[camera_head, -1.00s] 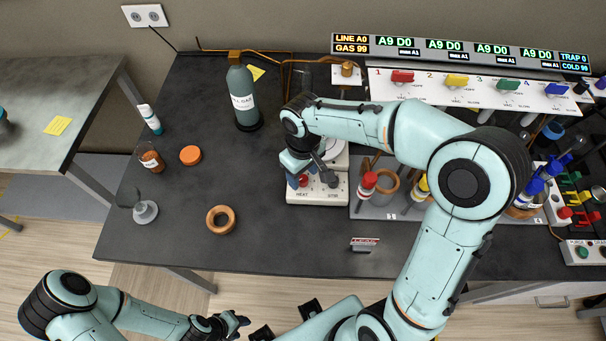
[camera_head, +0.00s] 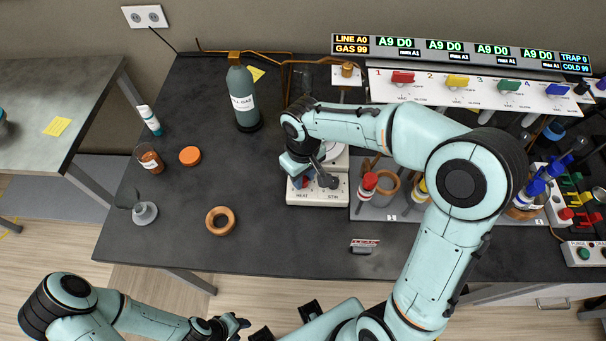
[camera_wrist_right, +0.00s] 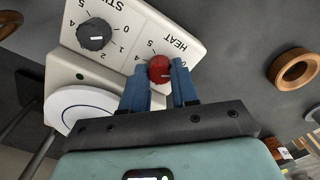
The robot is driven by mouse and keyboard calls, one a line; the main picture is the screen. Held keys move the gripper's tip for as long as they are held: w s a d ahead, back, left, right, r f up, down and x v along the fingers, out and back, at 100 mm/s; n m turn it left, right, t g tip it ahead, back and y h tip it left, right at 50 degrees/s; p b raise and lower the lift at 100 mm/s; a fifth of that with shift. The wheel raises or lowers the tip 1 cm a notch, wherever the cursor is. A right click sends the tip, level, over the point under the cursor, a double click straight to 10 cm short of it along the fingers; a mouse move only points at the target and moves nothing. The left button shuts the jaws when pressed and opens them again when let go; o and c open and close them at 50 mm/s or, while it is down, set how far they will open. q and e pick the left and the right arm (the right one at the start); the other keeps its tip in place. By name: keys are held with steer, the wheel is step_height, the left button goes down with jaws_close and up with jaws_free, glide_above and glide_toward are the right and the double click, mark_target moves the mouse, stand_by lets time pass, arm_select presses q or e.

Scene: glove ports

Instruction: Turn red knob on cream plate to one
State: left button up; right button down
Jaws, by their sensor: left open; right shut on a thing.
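The cream plate (camera_wrist_right: 100,72) is a hotplate stirrer with a HEAT dial and a STIR dial on its front panel. The red knob (camera_wrist_right: 160,69) is the HEAT one, with digits printed around it. My right gripper (camera_wrist_right: 159,84) has its blue fingers shut on the red knob, one on each side. In the head view the right gripper (camera_head: 296,180) covers most of the knob. The grey STIR knob (camera_wrist_right: 94,34) stands beside it, untouched. My left gripper (camera_head: 238,322) is open and empty, off the front edge of the bench.
A cork ring (camera_head: 220,221), an orange cap (camera_head: 190,156) and a grey gas bottle (camera_head: 244,100) stand left of the plate. Red-capped and yellow-capped vials stand close on its right. The bench in front is mostly clear.

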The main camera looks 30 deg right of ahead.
steer(key=m+b, duration=0.1)
steer(key=m, duration=0.3)
steer(key=shift+f+m, duration=0.1)
steer(key=shift+m, duration=0.2)
arm_select(q)
steer(key=shift+s+f+b, duration=0.35)
steer(key=shift+s+f, duration=0.1)
steer(key=shift+f, duration=0.35)
steer(key=shift+s+f+b, duration=0.35)
steer(key=shift+s+f, duration=0.05)
steer(key=shift+f, duration=0.35)
arm_select(e)
steer(key=shift+m, duration=2.3)
steer(key=c, duration=0.9)
jaws_free()
steer(key=shift+o, duration=0.2)
arm_select(q)
steer(key=shift+w+r+p, duration=0.35)
steer(key=shift+r+p, duration=0.15)
steer(key=shift+r, duration=0.15)
steer(key=shift+w+r+p, duration=0.3)
steer(key=shift+r+p, duration=0.2)
steer(key=shift+r, duration=0.1)
arm_select(e)
step_height(320, 180, up, 14)
steer(key=shift+f, duration=0.25)
